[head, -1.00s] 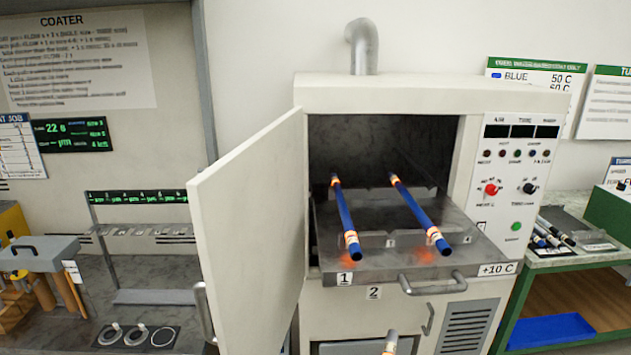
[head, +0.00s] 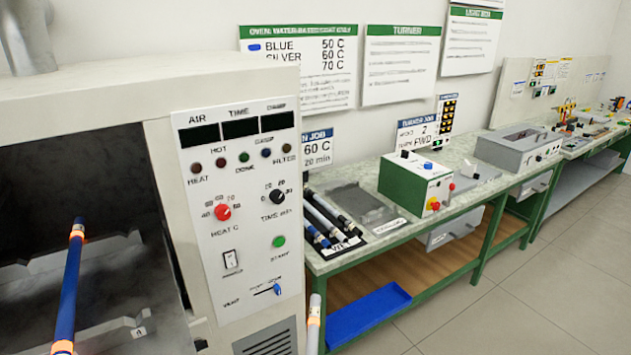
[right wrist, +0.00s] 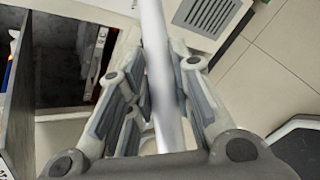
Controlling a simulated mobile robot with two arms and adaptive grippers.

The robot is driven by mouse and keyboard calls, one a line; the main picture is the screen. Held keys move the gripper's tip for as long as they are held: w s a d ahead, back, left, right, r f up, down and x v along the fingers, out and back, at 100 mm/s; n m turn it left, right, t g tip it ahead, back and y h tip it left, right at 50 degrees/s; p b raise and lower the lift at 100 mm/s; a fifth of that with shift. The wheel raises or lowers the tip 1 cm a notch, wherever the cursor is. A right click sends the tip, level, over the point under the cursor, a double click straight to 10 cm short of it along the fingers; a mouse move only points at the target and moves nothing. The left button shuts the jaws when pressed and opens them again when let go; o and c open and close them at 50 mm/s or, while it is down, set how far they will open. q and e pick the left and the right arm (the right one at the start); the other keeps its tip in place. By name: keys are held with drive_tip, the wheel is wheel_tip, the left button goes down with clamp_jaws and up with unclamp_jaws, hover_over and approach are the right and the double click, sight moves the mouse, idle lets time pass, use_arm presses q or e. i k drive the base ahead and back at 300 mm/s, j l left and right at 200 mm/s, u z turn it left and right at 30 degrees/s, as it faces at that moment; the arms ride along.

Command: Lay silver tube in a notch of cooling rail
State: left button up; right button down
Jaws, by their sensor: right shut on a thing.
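My right gripper (right wrist: 160,80) is shut on the silver tube (right wrist: 154,30) in the right wrist view. The tube runs up between the fingers, its far end out of that picture. In the head view, one end of the silver tube (head: 313,330) stands up at the bottom edge, with an orange and white band. The gripper itself is below that picture. The cooling rail is not in view now. My left gripper is not in view.
The oven (head: 90,85) is close at the left, with a blue tube (head: 70,290) with orange-glowing bands inside. A green-framed bench (head: 340,255) runs to the right, bearing several tubes and a turner box (head: 415,180). The floor (head: 500,300) at right is clear.

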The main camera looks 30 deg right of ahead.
sight(347, 202)
drive_tip(key=i+l+z, duration=0.1)
drive_tip(key=i+l, duration=0.15)
drive_tip(key=l, duration=0.3)
drive_tip(key=i+l+z, duration=0.1)
drive_tip(key=i+l, duration=0.2)
drive_tip(key=l, duration=0.2)
drive_tip(key=i+l+z, duration=0.1)
drive_tip(key=i+l, duration=0.2)
drive_tip(key=l, duration=0.2)
drive_tip(key=i+l, duration=0.65)
drive_tip(key=i+l+z, duration=0.1)
drive_tip(key=i+l, duration=0.15)
drive_tip(key=i, duration=0.2)
